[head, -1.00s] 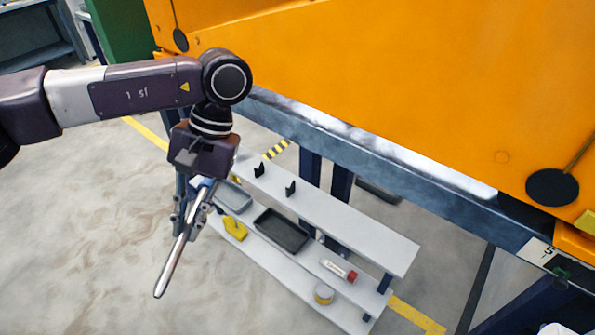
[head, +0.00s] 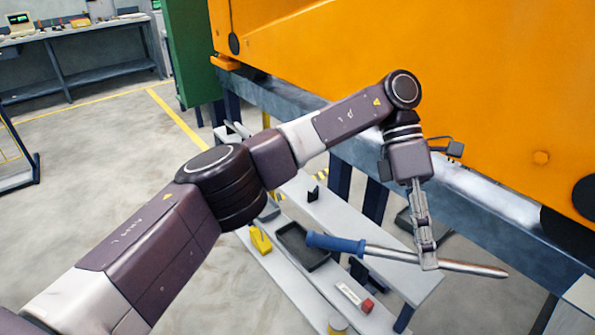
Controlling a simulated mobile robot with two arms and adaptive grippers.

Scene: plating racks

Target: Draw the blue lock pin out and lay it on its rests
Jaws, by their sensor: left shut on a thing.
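The lock pin, with a blue handle (head: 335,243) and a bare metal shaft, is in the head view. My left gripper (head: 428,262) points down and is shut on the metal shaft. The pin lies nearly level in the picture, with its handle to the left and its tip to the right. It appears in front of the white upper shelf (head: 405,283), and I see no contact with it. One small black upright rest (head: 313,190) stands on that shelf. My right gripper is not in view.
The orange rack body (head: 450,60) and its grey beam (head: 480,205) stand behind the gripper. A workbench (head: 80,55) is far left.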

